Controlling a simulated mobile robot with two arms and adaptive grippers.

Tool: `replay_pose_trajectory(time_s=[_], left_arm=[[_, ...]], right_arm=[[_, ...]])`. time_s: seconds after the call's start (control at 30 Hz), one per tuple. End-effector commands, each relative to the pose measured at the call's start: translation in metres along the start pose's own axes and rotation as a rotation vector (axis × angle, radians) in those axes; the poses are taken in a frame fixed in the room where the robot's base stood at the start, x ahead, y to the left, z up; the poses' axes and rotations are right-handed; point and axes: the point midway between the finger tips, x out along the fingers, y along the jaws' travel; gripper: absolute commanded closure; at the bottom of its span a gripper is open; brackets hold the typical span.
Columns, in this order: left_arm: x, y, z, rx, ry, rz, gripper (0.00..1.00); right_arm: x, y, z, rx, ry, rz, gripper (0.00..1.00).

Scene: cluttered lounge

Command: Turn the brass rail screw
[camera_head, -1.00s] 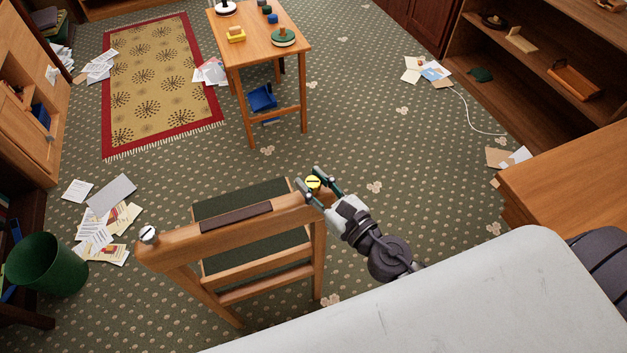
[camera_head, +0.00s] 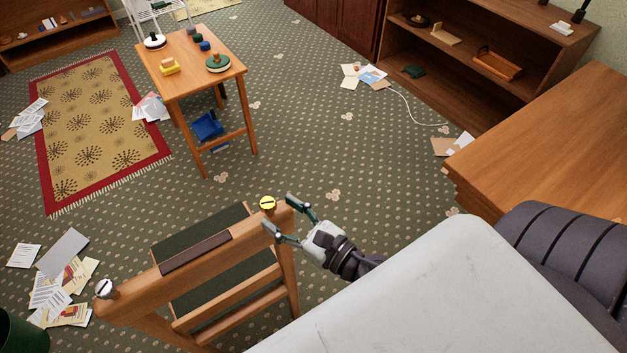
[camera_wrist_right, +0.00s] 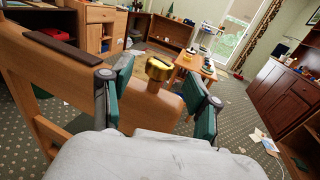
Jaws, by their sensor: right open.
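The brass screw (camera_head: 267,204) has a round yellow head with a dark slot and stands up from the right end of the wooden chair's top rail (camera_head: 148,287). My right gripper (camera_head: 279,212) is open and empty, just right of the screw, with its fingertips pointing towards it. In the right wrist view the brass screw (camera_wrist_right: 158,69) shows on its shaft between and beyond the two green-padded fingers (camera_wrist_right: 163,98); neither finger visibly touches it. A silver slotted screw (camera_head: 105,288) stands at the rail's left end. My left gripper is out of view.
A dark strip (camera_head: 196,252) lies along the rail. Beyond the chair a small table (camera_head: 196,79) holds several toys. A wooden desk (camera_head: 560,145) stands at the right. Papers (camera_head: 62,285) lie on the floor at left. Carpet between chair and table is mostly clear.

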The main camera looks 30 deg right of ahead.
Motion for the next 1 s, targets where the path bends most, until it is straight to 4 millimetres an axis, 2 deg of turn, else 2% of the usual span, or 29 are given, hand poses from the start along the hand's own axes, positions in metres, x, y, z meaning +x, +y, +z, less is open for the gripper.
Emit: replay_pose_trajectory(time_s=[0.03,0.2,0.4,1.0], left_arm=[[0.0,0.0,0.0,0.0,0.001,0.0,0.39],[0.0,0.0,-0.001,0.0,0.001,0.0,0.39],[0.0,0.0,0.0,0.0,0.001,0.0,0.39],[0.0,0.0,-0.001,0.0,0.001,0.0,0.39]], right_arm=[[-0.015,0.0,-0.002,0.0,0.009,0.002,0.39],[-0.05,0.0,-0.001,-0.001,0.005,0.0,0.39],[-0.073,0.0,0.0,-0.002,0.002,0.002,0.39],[-0.078,0.0,0.0,-0.003,0.001,0.003,0.39]])
